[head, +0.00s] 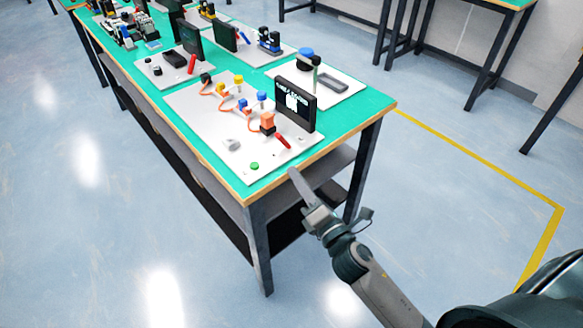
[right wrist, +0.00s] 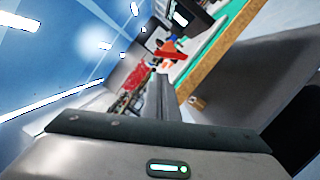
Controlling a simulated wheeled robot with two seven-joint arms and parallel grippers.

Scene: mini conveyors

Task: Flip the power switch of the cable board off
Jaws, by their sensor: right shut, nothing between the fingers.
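The cable board (head: 215,135) is a white panel on the near end of the green table. It has yellow, blue and orange connectors with orange cables, a grey part and a green button (head: 254,166). A black display (head: 295,105) with white text stands at its back right. A red lever (head: 282,142), which looks like the power switch, lies tilted beside the orange block (head: 267,122). My right gripper (head: 294,174) is shut and empty, just off the table's near edge, apart from the lever. Its fingers (right wrist: 161,88) point toward the board in the right wrist view. My left gripper is not in view.
Other white boards with black displays (head: 190,38) stand farther along the table. A board with a grey loop (head: 320,82) sits behind the display. The wooden table edge (head: 330,147) lies close to my right gripper.

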